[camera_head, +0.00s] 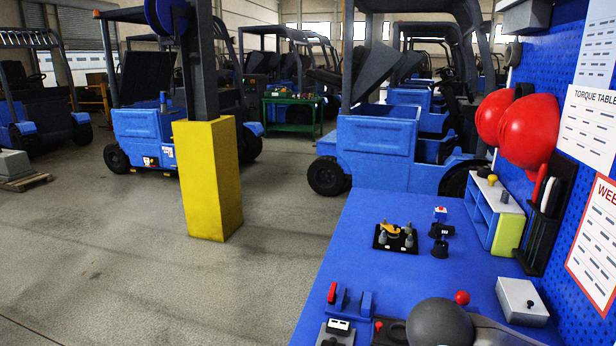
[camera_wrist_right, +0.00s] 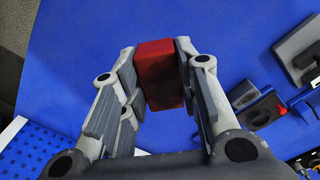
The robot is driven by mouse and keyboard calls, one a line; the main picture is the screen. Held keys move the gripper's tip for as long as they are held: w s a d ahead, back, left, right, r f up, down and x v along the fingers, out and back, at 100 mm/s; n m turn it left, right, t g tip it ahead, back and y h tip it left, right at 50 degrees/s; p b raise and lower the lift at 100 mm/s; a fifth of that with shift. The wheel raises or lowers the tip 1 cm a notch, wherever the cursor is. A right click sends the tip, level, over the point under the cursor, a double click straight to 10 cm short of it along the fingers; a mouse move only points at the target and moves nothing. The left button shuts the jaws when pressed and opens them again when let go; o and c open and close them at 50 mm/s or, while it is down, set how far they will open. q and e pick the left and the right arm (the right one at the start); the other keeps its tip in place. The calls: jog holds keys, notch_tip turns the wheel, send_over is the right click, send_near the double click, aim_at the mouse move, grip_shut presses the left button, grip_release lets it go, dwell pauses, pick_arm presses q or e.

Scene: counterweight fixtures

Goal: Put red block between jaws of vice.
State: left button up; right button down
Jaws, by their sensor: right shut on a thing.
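The red block (camera_wrist_right: 160,74) is held between the fingers of my right gripper (camera_wrist_right: 162,80) in the right wrist view. The fingers touch it on both sides, and blue bench surface shows beyond it. In the head view, what looks like the vice (camera_head: 365,303) is a small blue fixture with two upright jaws and a gap between them, near the bench's left edge. A red part (camera_head: 332,292) stands at its left end. My right gripper and the block cannot be made out in the head view, so their distance from the vice cannot be told. My left gripper is not in view.
The blue bench (camera_head: 390,275) carries a black tray (camera_head: 395,238) of small parts, a grey box (camera_head: 522,302) and a blue-white shelf (camera_head: 493,215). A grey box with a white top (camera_head: 337,328) stands close to the vice. Mid-bench is mostly clear. A pegboard wall bounds the right.

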jog(key=d+n, duration=0.1)
jog(key=n, duration=0.1)
jog(key=d+n, duration=0.1)
jog(key=n, duration=0.2)
jog(key=shift+s+d, duration=0.1)
jog(key=n, duration=0.2)
jog(key=d+n, duration=0.1)
jog(key=n, duration=0.1)
jog(key=d+n, duration=0.1)
jog(key=shift+s+n, duration=0.2)
jog(key=shift+n, duration=0.2)
jog(key=shift+f, duration=0.15)
